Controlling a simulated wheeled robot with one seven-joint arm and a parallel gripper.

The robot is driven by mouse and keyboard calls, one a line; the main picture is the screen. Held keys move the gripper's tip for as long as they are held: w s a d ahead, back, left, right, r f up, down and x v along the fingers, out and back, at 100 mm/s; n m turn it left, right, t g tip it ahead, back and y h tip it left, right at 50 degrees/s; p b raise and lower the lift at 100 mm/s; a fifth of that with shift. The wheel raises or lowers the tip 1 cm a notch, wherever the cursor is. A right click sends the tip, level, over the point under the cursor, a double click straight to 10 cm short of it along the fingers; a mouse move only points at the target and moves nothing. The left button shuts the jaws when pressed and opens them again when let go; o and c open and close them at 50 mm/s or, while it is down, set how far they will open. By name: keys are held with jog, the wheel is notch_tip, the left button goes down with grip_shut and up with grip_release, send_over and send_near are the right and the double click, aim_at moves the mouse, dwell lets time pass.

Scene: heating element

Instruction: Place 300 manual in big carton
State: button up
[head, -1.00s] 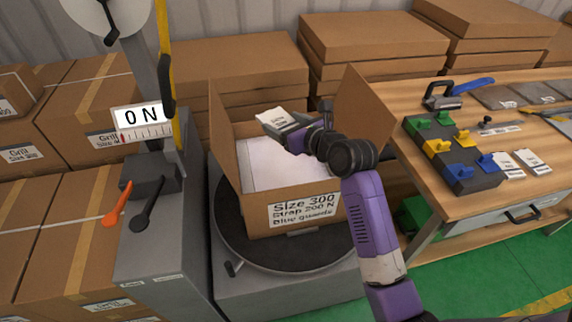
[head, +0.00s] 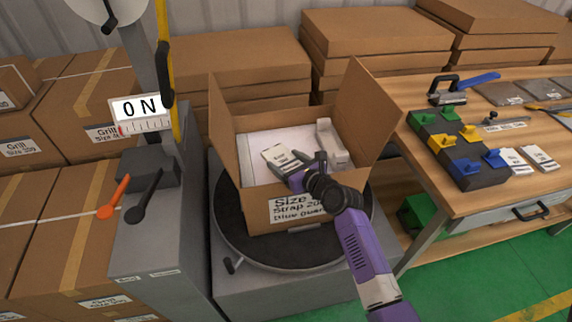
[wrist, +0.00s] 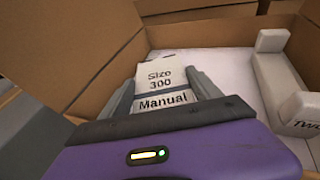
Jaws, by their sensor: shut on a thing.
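The manual (wrist: 164,84), a small white booklet reading "Size 300 Manual", is between the two fingers of my gripper (wrist: 165,90). My gripper is shut on it. In the head view the manual (head: 277,156) is over the inside of the big carton (head: 233,150), near its front wall. The carton stands open on a dark round turntable (head: 240,243), its label reading "Size" and partly hidden by my arm. Inside the carton lie a white sheet or panel (wrist: 215,65) and a pale grey part (wrist: 272,75) on the right. I cannot tell whether the manual touches the contents.
A grey column with a display reading "0 N" (head: 140,109) and orange and black levers (head: 113,197) stands left of the carton. A wooden workbench (head: 460,200) on the right holds two more white booklets (head: 515,160), coloured clips and tools. Stacked cartons (head: 240,65) stand behind.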

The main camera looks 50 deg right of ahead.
jog(key=shift+f, duration=0.65)
